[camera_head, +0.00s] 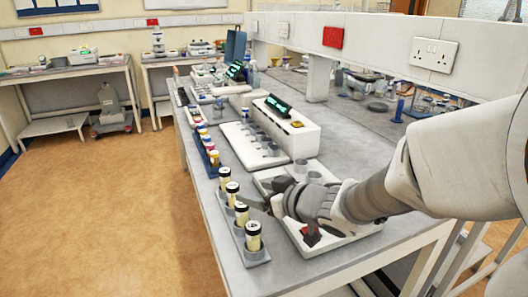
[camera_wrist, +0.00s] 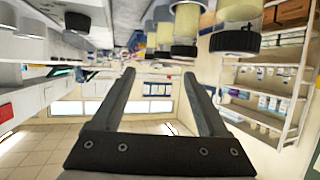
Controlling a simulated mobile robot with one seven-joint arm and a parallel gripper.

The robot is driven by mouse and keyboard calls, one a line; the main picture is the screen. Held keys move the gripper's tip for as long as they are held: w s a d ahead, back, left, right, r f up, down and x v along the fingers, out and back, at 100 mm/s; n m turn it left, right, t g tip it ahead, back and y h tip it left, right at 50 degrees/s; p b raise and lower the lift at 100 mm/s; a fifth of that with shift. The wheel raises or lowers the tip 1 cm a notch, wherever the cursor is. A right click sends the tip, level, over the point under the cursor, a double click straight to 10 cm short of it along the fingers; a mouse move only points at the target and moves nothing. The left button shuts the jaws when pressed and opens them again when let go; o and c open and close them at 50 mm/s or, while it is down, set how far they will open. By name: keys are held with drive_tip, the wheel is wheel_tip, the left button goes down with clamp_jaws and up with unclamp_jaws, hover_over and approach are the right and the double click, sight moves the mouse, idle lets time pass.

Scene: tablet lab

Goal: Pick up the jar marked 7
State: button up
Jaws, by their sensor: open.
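Several jars with pale yellow contents and black lids stand upright in a grey rack (camera_head: 232,240) along the table's left edge. White marks show on the lids, but I cannot surely read which is 7. The nearest jar (camera_head: 254,241) stands at the front end, with another jar (camera_head: 241,216) just behind it. In the wrist view, which is upside down, a large jar (camera_wrist: 236,18) and others hang at the top right. My gripper (camera_head: 256,202) is right beside the rack, its fingers pointing toward the jars. In the wrist view my gripper (camera_wrist: 160,73) is open, with no jar between its fingers.
A blue rack (camera_head: 208,160) of coloured-lid vials stands behind the jars. A white device with a red switch (camera_head: 311,236) lies beneath my arm. A white instrument with a green display (camera_head: 280,120) stands farther back.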

sight(236, 189)
drive_tip(key=b+x, duration=0.1)
drive_tip(key=x, duration=0.4)
drive_tip(key=shift+a, duration=0.1)
drive_tip(key=b+x, duration=0.1)
drive_tip(key=x, duration=0.1)
drive_tip(key=b+x, duration=0.1)
drive_tip(key=x, duration=0.2)
drive_tip(key=shift+s+a+f, duration=0.1)
drive_tip(key=shift+s+f, duration=0.1)
drive_tip(key=shift+s, duration=0.1)
drive_tip(key=shift+w+a, duration=0.15)
drive_tip(key=shift+w, duration=0.05)
drive_tip(key=shift+c, duration=0.4)
clamp_jaws()
